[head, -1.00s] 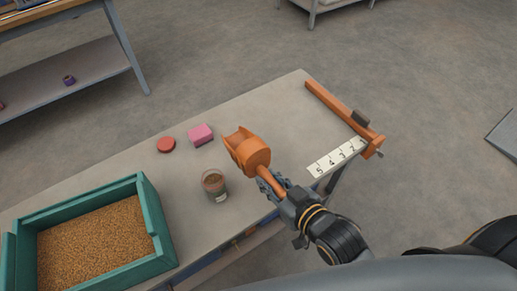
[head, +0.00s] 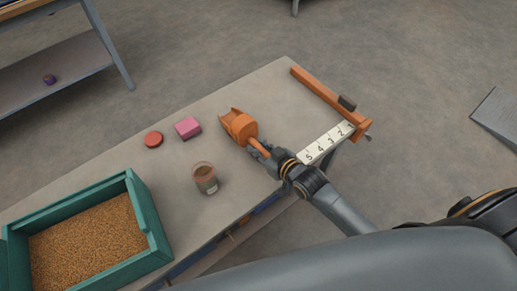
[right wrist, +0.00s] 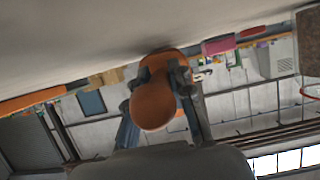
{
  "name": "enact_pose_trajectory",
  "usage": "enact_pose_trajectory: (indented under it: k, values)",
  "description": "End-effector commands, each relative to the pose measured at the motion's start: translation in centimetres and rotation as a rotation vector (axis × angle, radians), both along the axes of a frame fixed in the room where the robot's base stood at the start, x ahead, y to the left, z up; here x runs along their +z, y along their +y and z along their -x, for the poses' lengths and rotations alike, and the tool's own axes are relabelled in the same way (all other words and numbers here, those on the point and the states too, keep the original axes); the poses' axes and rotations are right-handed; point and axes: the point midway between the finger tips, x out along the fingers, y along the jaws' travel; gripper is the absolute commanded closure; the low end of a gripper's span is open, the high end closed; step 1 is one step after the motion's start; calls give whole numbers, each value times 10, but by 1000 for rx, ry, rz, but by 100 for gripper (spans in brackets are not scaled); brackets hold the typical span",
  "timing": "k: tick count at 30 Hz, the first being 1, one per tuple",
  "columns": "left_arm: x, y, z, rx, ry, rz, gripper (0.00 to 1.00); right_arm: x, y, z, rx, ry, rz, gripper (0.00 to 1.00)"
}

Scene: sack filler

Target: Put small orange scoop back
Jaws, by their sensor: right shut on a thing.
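The small orange scoop (head: 240,125) is over the grey table, right of the pink block, with its bowl pointing away from me. My right gripper (head: 264,153) is shut on its handle. In the right wrist view the scoop (right wrist: 154,103) sits between the two fingers of the right gripper (right wrist: 158,88), its handle end toward the camera and its bowl mostly hidden. The scoop is close to the table top; I cannot tell whether it touches. A white strip with numbers (head: 325,143) lies at the table's right end. My left gripper is not in view.
A glass jar (head: 205,178), pink block (head: 187,127) and red disc (head: 153,139) stand left of the scoop. A green bin (head: 152,222) of grain is front left. The table behind the scoop is clear.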

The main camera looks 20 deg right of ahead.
Motion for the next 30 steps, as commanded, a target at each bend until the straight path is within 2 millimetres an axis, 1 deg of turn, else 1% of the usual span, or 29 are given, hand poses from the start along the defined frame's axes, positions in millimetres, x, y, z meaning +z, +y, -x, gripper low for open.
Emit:
enact_pose_trajectory:
  k: [1,4,10,11,12,13,14,23,27,28,30]
  values:
    - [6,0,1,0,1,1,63,-2,0,0,0,0,0,100]
    - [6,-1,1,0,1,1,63,-8,0,0,0,0,1,100]
    - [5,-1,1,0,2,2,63,-10,0,1,0,2,2,100]
    - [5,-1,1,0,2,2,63,-11,0,2,1,5,2,72]
    - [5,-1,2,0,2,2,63,-11,0,2,1,5,2,64]
    - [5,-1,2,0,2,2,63,-11,0,2,1,5,2,58]
    - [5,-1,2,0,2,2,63,-11,0,2,1,4,2,56]
    - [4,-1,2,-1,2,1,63,-10,0,1,0,0,1,56]
    - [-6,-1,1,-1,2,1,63,-17,0,1,0,-1,0,56]
    - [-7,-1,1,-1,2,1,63,-16,-1,3,0,-1,0,56]
    - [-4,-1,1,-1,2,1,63,-7,-6,16,0,0,1,56]
